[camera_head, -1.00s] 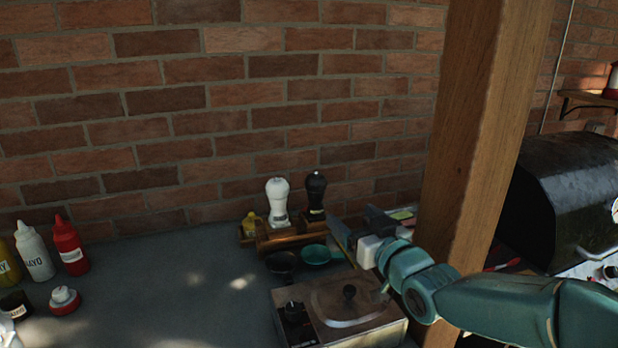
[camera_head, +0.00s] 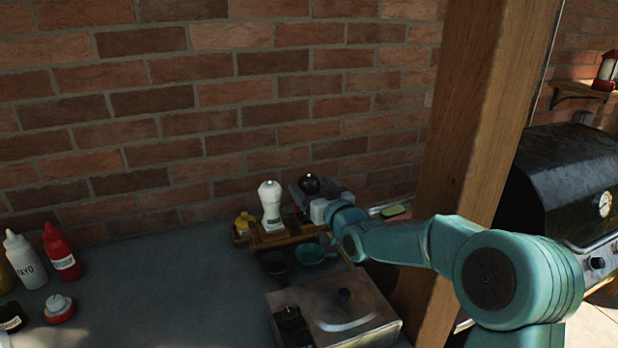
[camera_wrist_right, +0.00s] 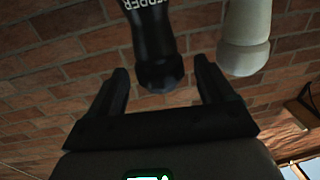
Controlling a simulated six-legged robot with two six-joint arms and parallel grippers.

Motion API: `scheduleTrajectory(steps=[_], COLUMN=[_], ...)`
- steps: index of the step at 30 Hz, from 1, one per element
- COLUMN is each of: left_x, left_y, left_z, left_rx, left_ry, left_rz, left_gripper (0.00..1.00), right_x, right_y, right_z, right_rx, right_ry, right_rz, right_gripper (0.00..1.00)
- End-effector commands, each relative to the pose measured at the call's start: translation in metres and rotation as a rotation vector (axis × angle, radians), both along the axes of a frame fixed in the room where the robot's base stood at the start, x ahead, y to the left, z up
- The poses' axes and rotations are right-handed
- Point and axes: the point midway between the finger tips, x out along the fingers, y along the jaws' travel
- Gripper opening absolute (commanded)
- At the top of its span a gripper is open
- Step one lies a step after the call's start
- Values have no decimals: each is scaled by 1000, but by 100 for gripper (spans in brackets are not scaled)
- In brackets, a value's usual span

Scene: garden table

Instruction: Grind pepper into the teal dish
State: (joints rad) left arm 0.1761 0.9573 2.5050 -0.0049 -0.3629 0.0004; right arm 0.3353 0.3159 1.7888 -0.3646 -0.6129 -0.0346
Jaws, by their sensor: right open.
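The black pepper mill (camera_head: 310,184) stands on the wooden rack against the wall, its lower part hidden behind my right gripper (camera_head: 313,199). In the right wrist view the mill (camera_wrist_right: 155,45) appears upside down, with part of its lettering showing. My right gripper (camera_wrist_right: 162,78) is open, with its fingers on either side of the mill's head in that picture. I cannot tell whether they touch it. The teal dish (camera_head: 314,251) sits in front of the rack, partly covered by my right arm. My left gripper is out of view.
A white mill (camera_head: 270,207) stands close left of the black one on the rack (camera_head: 285,238). A dark bowl (camera_head: 273,262) is beside the teal dish. A wooden post (camera_head: 475,110) rises at right. Sauce bottles (camera_head: 62,252) stand at left.

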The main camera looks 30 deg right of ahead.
Motion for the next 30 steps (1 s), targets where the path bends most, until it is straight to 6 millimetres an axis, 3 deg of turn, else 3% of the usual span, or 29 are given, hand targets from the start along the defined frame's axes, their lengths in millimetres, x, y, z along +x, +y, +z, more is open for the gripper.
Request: scheduleTrajectory(steps=[6, 14, 17, 19, 20, 30], left_x=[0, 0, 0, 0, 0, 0], left_y=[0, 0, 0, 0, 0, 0], left_z=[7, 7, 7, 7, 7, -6], left_rx=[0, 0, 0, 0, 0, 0], left_ry=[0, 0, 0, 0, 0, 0], left_rz=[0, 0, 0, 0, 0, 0], left_gripper=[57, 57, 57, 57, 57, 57], right_x=[21, 23, 23, 23, 22, 22], right_y=[-3, -3, -3, -3, -3, -2], right_z=[0, 0, 0, 0, 0, -3], right_rx=[1, 0, 0, 0, 0, 1], right_ry=[0, 0, 0, 0, 0, -2], right_rz=[1, 0, 0, 0, 0, -40], right_gripper=[82, 82, 56, 33, 29, 29])
